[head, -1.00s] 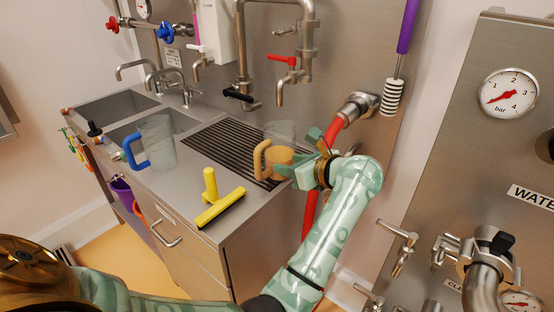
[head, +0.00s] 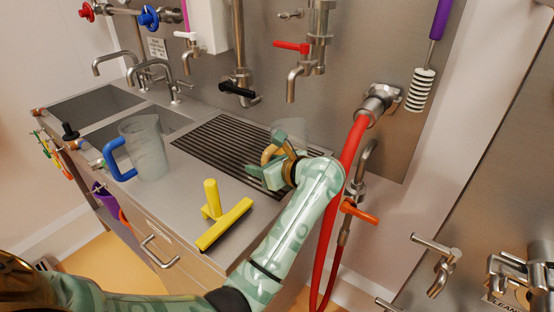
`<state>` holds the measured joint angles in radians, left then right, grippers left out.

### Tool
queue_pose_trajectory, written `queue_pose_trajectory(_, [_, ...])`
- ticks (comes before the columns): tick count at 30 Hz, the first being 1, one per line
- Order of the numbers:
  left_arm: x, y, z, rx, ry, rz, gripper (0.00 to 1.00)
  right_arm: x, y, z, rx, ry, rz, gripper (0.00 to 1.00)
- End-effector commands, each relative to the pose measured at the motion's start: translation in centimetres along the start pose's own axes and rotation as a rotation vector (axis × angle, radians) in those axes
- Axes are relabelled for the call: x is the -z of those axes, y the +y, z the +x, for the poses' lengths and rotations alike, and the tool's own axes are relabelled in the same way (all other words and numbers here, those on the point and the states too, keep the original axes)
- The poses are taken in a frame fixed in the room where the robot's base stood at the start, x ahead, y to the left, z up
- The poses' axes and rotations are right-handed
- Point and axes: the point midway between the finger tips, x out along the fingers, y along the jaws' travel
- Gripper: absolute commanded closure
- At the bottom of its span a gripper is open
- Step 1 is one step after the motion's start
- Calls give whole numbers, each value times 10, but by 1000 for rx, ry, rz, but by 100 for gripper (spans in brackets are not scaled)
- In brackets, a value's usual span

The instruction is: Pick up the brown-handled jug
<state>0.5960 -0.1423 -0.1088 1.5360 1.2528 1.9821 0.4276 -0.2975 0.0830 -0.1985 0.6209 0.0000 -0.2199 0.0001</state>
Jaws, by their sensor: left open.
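The brown-handled jug is a clear jug (head: 293,128) on the ribbed drainer, largely hidden behind my left gripper. Part of its tan-brown handle (head: 269,152) shows between the fingers. My left gripper (head: 268,157) is open, with one finger above and behind the handle and the other in front and below it. Whether the fingers touch the handle I cannot tell. My right gripper is not in view.
A clear jug with a blue handle (head: 149,148) stands to the left by the sinks. A yellow squeegee (head: 224,221) lies at the counter's front. A red hose (head: 343,190) hangs just right of my wrist. Taps (head: 293,82) overhang the drainer (head: 215,143).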

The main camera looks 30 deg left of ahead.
Motion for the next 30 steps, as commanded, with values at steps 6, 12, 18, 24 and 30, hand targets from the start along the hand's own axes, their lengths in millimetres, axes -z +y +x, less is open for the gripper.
queue_pose_trajectory(6, [-1,0,-1,1,0,-1,83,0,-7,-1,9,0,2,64])
queue_pose_trajectory(12, [-2,0,-1,2,-2,-4,100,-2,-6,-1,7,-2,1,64])
queue_pose_trajectory(18, [-1,0,-1,1,0,-2,100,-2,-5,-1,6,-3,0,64])
queue_pose_trajectory(24, [-6,0,-3,1,1,-3,100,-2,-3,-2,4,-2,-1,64])
queue_pose_trajectory(30, [-21,0,-9,2,-1,-6,100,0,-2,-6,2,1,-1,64])
